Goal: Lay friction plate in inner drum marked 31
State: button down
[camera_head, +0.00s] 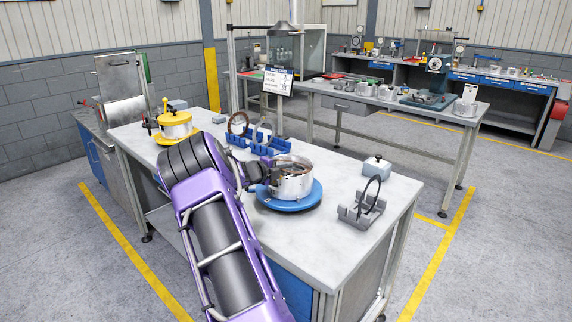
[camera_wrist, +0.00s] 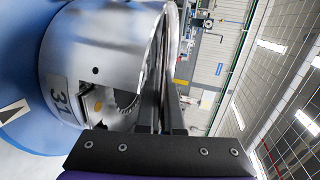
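The silver drum marked 31 (camera_wrist: 85,60) fills the left of the wrist view, turned sideways there, with its black number label (camera_wrist: 60,100). In the head view the same drum (camera_head: 292,184) stands upright on a round blue base (camera_head: 290,203). My gripper (camera_wrist: 168,85) is at the drum's open mouth, its two dark fingers close together. A thin, curved friction plate (camera_wrist: 173,35) shows nearly edge-on between the fingers, along the drum's rim. In the head view a brownish ring surface shows at the drum's top. My arm partly hides the gripper; how deep the plate sits is unclear.
A yellow drum (camera_head: 175,125) stands at the bench's far left. A blue rack (camera_head: 255,143) holds upright rings behind my arm. A grey rack (camera_head: 362,210) with one dark ring and a small grey box (camera_head: 377,166) are at the right. The front bench top is clear.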

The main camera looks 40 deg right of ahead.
jog(key=shift+f, duration=0.15)
jog(key=c, duration=1)
grip_release()
jog(key=shift+f, duration=0.1)
jog(key=shift+a+f, duration=0.1)
jog(key=shift+f, duration=0.35)
jog(key=shift+s+a+f, duration=0.1)
jog(key=shift+f, duration=0.25)
jog(key=p+v, duration=0.1)
jog(key=v, duration=0.4)
jog(key=shift+a+p, duration=0.35)
jog(key=shift+a+r, duration=0.3)
jog(key=shift+r, duration=1.35)
jog(key=shift+a+r, duration=0.3)
jog(key=shift+r, duration=1.3)
jog(key=shift+a+r, duration=0.3)
jog(key=shift+r, duration=1.35)
